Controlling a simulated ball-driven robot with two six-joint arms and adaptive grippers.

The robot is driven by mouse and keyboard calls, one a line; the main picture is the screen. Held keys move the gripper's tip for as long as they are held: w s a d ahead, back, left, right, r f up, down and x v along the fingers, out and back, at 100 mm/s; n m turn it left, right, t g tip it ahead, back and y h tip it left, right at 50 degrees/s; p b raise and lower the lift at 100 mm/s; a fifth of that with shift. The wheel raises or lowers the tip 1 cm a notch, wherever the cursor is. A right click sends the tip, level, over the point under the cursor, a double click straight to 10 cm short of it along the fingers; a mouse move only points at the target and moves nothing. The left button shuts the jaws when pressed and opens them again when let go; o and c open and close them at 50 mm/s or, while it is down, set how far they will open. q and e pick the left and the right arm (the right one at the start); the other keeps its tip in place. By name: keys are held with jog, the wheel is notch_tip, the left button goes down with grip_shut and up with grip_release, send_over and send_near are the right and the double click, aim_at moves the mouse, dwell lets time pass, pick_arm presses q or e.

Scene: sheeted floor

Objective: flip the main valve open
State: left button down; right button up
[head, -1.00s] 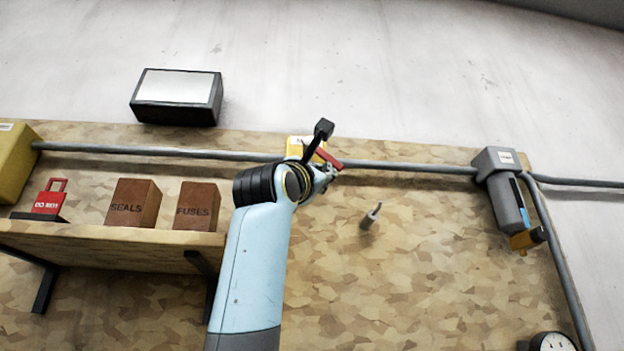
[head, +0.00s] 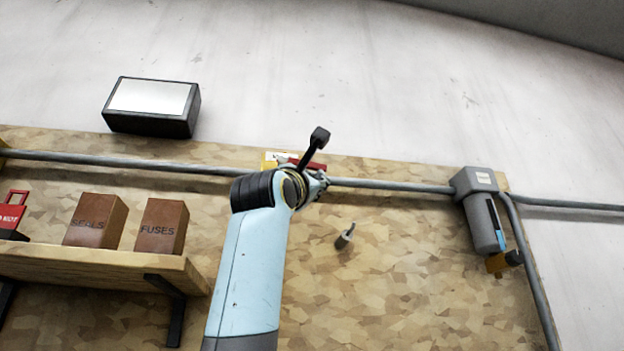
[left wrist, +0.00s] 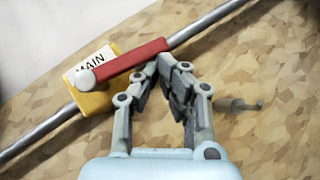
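The main valve has a yellow body (left wrist: 92,98) with a white MAIN label on the grey pipe. Its red lever (left wrist: 132,63) runs from a silver pivot toward the upper right, at a small angle to the pipe. In the head view, part of the yellow body (head: 270,160) and the red lever (head: 321,167) show behind my left gripper (head: 318,183). In the left wrist view, my left gripper (left wrist: 164,68) has its fingertips together by the lever's free end, just below it. Whether they touch it I cannot tell. My right gripper is out of view.
The pipe (head: 390,185) crosses the board to a grey box (head: 476,182) at the right. A peg (head: 345,237) sticks out below the pipe.

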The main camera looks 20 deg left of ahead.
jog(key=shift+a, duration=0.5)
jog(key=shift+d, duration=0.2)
